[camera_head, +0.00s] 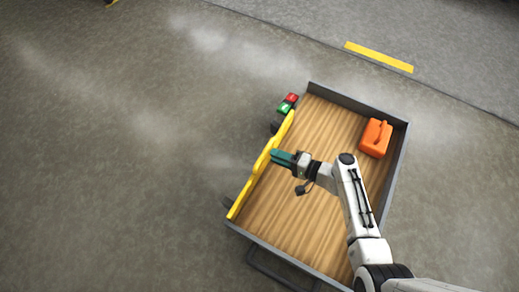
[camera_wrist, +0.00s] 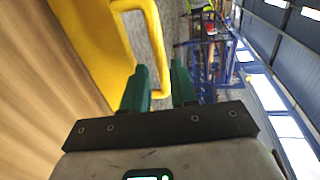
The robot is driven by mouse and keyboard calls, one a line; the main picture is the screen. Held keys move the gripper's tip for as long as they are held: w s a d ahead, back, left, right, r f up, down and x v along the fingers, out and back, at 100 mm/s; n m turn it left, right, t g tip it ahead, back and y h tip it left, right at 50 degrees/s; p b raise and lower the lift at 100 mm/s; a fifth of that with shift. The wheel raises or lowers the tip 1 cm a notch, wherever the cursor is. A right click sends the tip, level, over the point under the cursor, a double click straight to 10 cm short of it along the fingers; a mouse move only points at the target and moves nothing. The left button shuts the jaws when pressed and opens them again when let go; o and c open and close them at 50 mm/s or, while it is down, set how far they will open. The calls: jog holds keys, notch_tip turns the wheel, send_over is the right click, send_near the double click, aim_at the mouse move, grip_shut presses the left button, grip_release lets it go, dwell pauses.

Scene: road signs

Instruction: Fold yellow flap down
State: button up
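The yellow flap (camera_head: 262,165) stands along the left side of a cart with a wooden bed. In the wrist view the yellow flap (camera_wrist: 95,45) fills the upper left, with a slotted handle whose bar reaches down to my fingers. My gripper (camera_head: 273,157) is at the middle of the flap, its teal fingers pointing left at it. In the wrist view my gripper (camera_wrist: 160,78) shows its green fingers apart, with part of the yellow handle bar at the gap between them. I see no clear grip; whether a finger touches the bar cannot be told.
The cart's wooden bed (camera_head: 300,190) has grey walls on its other sides. An orange canister (camera_head: 376,138) stands at the bed's right. A small red and green box (camera_head: 288,103) is outside the flap's upper end. The floor to the left is clear.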

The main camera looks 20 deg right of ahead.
jog(key=b+x, duration=0.2)
jog(key=x, duration=0.5)
jog(key=shift+a, duration=0.1)
grip_shut()
dwell(0.3)
